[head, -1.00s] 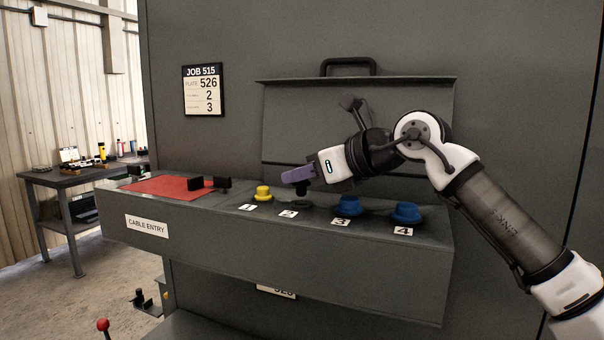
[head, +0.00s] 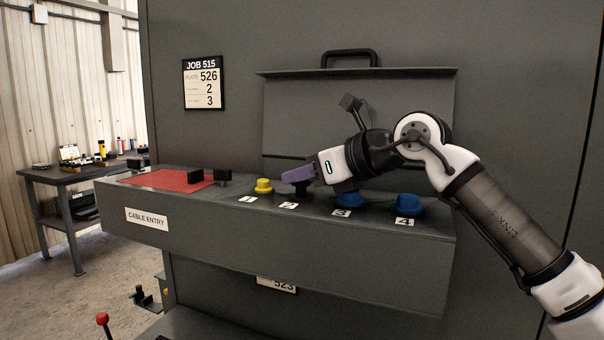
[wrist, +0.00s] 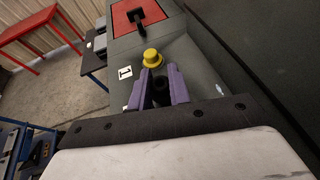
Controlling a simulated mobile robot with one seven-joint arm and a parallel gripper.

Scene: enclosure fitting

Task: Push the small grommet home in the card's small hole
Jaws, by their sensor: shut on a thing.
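My gripper (head: 298,174) has purple fingers closed on a small black grommet (head: 301,191), at the spot marked 2 on the grey ledge (head: 270,240). The grommet's lower end is low at the ledge top; how deep it sits in the hole is hidden. In the wrist view the fingers (wrist: 160,88) stand on either side of the dark grommet. The card (head: 204,84) on the wall reads JOB 515, plate 526, then 2 and 3; its smaller words are too small to read.
A yellow grommet (head: 264,186) stands at 1, close left of my fingers. Blue grommets stand at 3 (head: 349,200) and 4 (head: 407,205). A red mat (head: 165,180) with black pieces lies on the left. A hinged flap with a handle (head: 348,57) is behind.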

